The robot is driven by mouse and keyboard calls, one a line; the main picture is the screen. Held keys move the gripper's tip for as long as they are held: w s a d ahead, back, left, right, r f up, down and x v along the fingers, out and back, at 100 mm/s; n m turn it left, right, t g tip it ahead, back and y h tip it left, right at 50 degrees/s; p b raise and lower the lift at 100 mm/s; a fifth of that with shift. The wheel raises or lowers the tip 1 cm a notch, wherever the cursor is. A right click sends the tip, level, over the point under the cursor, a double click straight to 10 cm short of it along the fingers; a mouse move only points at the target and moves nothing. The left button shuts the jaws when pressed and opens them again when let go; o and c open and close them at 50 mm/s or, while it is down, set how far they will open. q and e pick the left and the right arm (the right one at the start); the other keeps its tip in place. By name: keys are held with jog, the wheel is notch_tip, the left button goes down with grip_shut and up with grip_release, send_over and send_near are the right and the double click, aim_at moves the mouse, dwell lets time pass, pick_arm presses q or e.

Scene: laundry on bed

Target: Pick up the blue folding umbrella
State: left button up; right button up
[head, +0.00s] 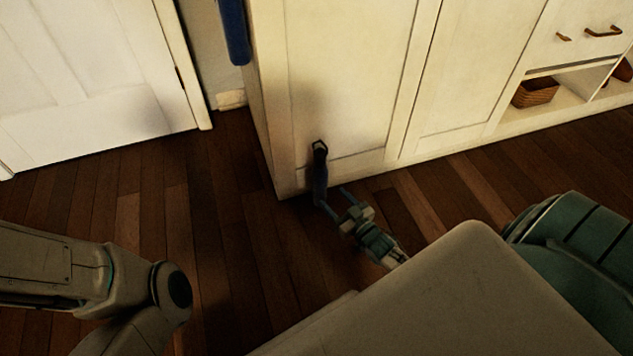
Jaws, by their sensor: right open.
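The blue folding umbrella (320,172) stands nearly upright against the cream cabinet front, with its dark handle end at the top. My right gripper (332,197) is at the umbrella's lower part, with its fingers open. One finger overlaps the umbrella's lower end in the picture and the other is to its right. I cannot tell whether they touch it. Part of my left arm shows at the lower left, but its gripper is out of view.
The cream cabinet (345,80) stands right behind the umbrella. A dark blue item (234,32) hangs at the cabinet's left side. A white door (90,80) is at the left. A wicker basket (535,92) sits on a low shelf. The wooden floor (225,215) left of the umbrella is clear.

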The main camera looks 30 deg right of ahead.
aim_at(325, 189)
jog(key=w+b, duration=0.1)
jog(key=w, duration=0.2)
jog(key=shift+a+f, duration=0.1)
jog(key=shift+f, duration=0.05)
jog(key=w+b, duration=0.2)
jog(key=w, duration=0.1)
jog(key=w+b, duration=0.1)
jog(key=shift+w+a+f+b, duration=0.1)
jog(key=shift+w+f+b, duration=0.1)
jog(key=shift+f+b, duration=0.15)
jog(key=shift+w, duration=0.4)
jog(key=shift+r, duration=0.1)
jog(key=c, duration=0.9)
